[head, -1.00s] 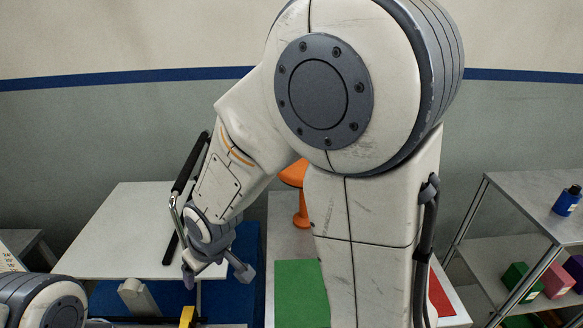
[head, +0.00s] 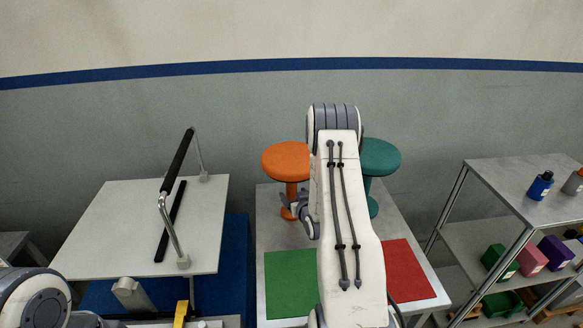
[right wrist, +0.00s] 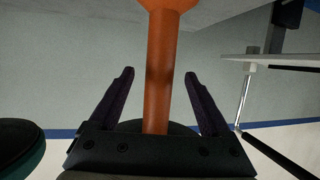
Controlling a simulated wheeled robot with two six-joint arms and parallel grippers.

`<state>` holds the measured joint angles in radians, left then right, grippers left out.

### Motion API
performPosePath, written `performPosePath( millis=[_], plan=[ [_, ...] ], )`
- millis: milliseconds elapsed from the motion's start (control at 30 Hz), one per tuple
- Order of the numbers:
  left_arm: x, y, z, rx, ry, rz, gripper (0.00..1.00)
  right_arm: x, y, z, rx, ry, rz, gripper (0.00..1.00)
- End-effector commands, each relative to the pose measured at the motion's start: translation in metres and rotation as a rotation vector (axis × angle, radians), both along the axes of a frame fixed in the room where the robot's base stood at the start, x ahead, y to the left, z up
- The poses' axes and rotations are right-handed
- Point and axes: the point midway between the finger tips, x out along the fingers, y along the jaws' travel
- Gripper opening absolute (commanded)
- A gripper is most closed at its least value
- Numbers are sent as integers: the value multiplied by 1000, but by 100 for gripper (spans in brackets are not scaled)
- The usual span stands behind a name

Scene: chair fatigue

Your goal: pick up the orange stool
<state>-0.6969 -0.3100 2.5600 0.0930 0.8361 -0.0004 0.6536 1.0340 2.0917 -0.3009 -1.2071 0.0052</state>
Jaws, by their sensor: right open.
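The orange stool (head: 286,160) stands on the grey platform (head: 268,218), left of my right arm. Its round seat shows clearly, while its post and base are partly hidden by my right gripper (head: 292,206). In the right wrist view, which looks upside down, the stool's orange post (right wrist: 160,40) runs between the two dark fingers of the open gripper (right wrist: 159,76). There is a gap between the post and each finger. My left arm shows at the lower left of the head view, but its gripper is not seen.
A teal stool (head: 380,158) stands just right of my right arm. Green (head: 290,285) and red (head: 408,270) squares lie at the platform's front. A white table (head: 110,225) with a black-gripped rail (head: 178,160) is at left, a metal shelf (head: 500,185) with bottles and boxes at right.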

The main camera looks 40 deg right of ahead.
Motion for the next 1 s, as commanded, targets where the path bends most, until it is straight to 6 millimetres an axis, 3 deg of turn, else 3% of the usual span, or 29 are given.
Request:
performPosePath(
  millis=[533,867,933,1000],
  plan=[
    [0,0,22,0,0,0,50,50,-18,-21,0,0,2,82],
    [0,0,22,0,0,0,50,55,-21,-24,1,1,1,82],
    [0,0,22,0,0,0,50,55,-21,-24,1,1,1,62],
    [0,0,22,0,0,0,50,55,-21,-24,1,1,1,36]
  ],
)
